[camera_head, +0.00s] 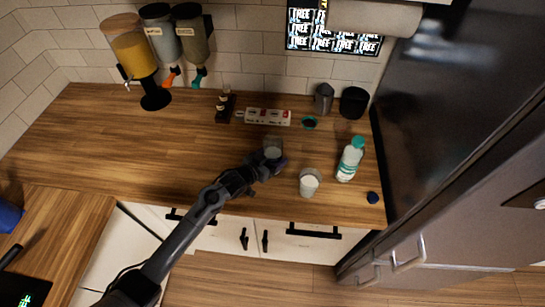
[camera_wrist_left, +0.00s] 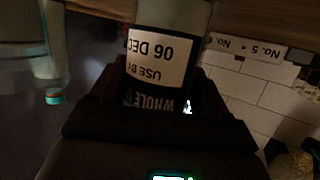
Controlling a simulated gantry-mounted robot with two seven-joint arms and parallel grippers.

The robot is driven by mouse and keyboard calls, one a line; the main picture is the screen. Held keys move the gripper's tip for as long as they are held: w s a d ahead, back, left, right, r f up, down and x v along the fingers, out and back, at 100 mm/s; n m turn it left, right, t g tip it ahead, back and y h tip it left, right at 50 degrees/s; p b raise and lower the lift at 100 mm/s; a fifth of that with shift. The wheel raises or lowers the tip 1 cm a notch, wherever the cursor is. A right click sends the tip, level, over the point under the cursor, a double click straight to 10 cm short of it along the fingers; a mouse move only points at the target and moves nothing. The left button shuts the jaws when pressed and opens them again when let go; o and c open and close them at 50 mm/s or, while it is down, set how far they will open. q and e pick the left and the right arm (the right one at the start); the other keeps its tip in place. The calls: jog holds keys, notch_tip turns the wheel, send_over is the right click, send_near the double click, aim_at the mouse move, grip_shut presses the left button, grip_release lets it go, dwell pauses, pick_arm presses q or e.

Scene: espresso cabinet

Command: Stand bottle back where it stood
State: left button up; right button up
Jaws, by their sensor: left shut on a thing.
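My left gripper (camera_head: 273,157) is shut on a bottle (camera_head: 272,146) over the middle of the wooden counter. In the left wrist view, which looks upside down, the bottle (camera_wrist_left: 168,50) sits between the jaws (camera_wrist_left: 160,100). Its white label reads "USE BY 06 DEC", with "WHOLE" in pale letters on the dark part beside it. Its base is out of frame there, so I cannot tell whether it touches the counter. Another bottle, clear with a teal cap (camera_head: 350,160), stands to the right. My right gripper is not in view.
A glass (camera_head: 310,182) stands right of my gripper, near the front edge. A dark blue cap (camera_head: 372,198) lies at the right. The left counter is largely clear.

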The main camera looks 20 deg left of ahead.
pick_arm(q)
jog(key=shift+f, duration=0.1)
jog(key=o, duration=1.4)
